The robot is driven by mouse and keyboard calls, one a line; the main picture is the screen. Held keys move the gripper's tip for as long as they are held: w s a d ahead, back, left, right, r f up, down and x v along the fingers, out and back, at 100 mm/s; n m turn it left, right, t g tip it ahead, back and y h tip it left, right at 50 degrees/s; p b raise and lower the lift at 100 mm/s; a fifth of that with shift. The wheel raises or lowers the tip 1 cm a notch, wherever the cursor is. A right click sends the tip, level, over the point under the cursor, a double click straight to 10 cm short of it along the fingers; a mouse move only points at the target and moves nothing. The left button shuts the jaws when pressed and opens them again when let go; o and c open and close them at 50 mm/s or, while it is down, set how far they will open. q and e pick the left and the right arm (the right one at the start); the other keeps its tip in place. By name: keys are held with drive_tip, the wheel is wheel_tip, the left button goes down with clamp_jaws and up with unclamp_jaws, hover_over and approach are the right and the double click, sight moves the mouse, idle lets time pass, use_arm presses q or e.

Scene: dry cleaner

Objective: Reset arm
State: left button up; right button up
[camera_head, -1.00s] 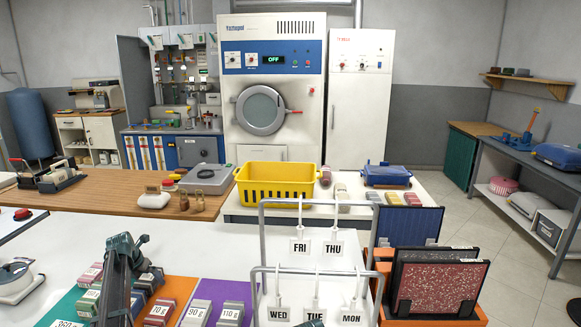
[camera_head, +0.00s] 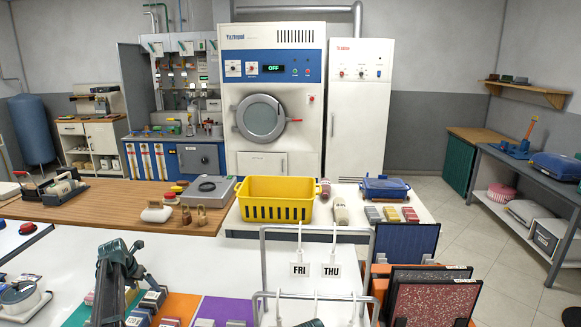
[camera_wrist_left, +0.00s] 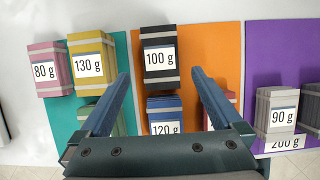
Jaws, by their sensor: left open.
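My left gripper (camera_head: 118,262) hangs over the white table at the lower left of the head view. In the left wrist view its two fingers (camera_wrist_left: 159,77) are spread apart with nothing held. Below and between them lie the dark 100 g block stack (camera_wrist_left: 159,60) and a blue 120 g stack (camera_wrist_left: 165,104) on an orange mat (camera_wrist_left: 215,52). A pink 80 g stack (camera_wrist_left: 48,50) and a yellow 130 g stack (camera_wrist_left: 92,45) lie left of them. A small dark tip at the bottom edge of the head view may belong to my right arm; its jaws are hidden.
A wire rack with day tags (camera_head: 300,270) stands on the table right of the left gripper. Framed panels (camera_head: 432,300) stand at the lower right. A yellow basket (camera_head: 275,198) sits behind.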

sight(152, 296)
use_arm(q)
drive_tip(key=shift+p+v, duration=0.7)
drive_tip(key=shift+v, duration=0.55)
drive_tip(key=b+x, duration=1.1)
drive_tip(key=x, duration=0.1)
drive_tip(key=shift+s+f, duration=0.1)
drive_tip(key=shift+f, duration=0.15)
use_arm(e)
wheel_tip(152, 296, down, 9)
use_arm(q)
wheel_tip(152, 296, up, 11)
drive_tip(key=p, duration=1)
drive_tip(key=shift+m, duration=0.6)
drive_tip(key=s+d, duration=0.1)
drive_tip(key=s, duration=0.1)
drive_tip(key=s+d, duration=0.1)
drive_tip(key=shift+s+d+f, duration=0.1)
drive_tip(key=shift+s, duration=0.3)
drive_tip(key=shift+s+d+h, duration=0.3)
drive_tip(key=shift+s, duration=0.2)
use_arm(e)
wheel_tip(152, 296, up, 11)
drive_tip(key=shift+f, duration=0.2)
use_arm(q)
drive_tip(key=shift+d, duration=0.1)
